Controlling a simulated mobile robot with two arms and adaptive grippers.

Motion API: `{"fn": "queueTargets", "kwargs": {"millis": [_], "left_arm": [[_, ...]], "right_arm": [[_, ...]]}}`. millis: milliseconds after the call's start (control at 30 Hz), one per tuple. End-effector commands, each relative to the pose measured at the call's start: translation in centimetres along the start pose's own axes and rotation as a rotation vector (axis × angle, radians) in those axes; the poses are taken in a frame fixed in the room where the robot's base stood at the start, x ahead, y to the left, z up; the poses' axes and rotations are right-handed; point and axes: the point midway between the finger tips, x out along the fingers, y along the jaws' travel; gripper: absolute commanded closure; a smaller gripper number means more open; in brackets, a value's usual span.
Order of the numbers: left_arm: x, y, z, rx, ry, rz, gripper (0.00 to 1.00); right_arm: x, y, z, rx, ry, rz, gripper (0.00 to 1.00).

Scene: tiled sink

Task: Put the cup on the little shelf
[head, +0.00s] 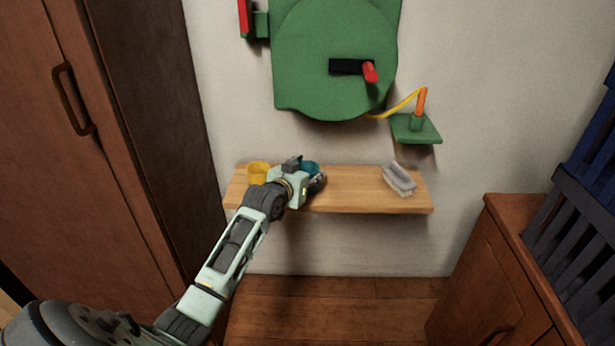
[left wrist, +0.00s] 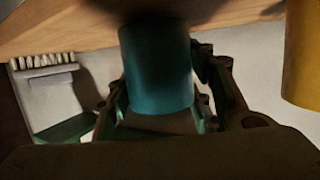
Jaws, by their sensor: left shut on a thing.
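A teal cup (head: 311,168) is at the wooden wall shelf (head: 350,195), mostly hidden behind my left gripper (head: 316,181) in the head view. In the left wrist view the cup (left wrist: 157,72) fills the middle between my two fingers, which are shut on it. One end of the cup is at the wooden board (left wrist: 60,35); I cannot tell whether it rests on it or is just off it. The cup looks roughly upright. My right gripper is not in view.
A yellow cup (head: 258,172) stands to the left on the shelf. A brush (head: 399,179) lies near its right end, with bare wood between. A green wall panel (head: 330,85) and a small green ledge (head: 415,132) with an orange piece are above.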

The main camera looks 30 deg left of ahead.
Motion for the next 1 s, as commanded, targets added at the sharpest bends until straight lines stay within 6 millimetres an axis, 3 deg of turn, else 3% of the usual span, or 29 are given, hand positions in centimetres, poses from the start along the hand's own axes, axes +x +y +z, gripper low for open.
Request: {"fn": "queueTargets", "kwargs": {"millis": [400,433,633,1000], "left_arm": [[0.17,0.00,0.60,0.001,0.000,0.000,0.78],[0.19,0.00,0.65,0.001,0.000,0.000,0.51],[0.17,0.00,0.61,0.001,0.000,0.000,0.34],[0.08,0.00,0.26,0.001,0.001,0.000,0.33]], "right_arm": [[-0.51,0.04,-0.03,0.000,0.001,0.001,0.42],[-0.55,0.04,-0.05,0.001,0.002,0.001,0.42],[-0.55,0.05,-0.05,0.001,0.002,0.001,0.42],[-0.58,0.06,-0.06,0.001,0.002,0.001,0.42]]}}
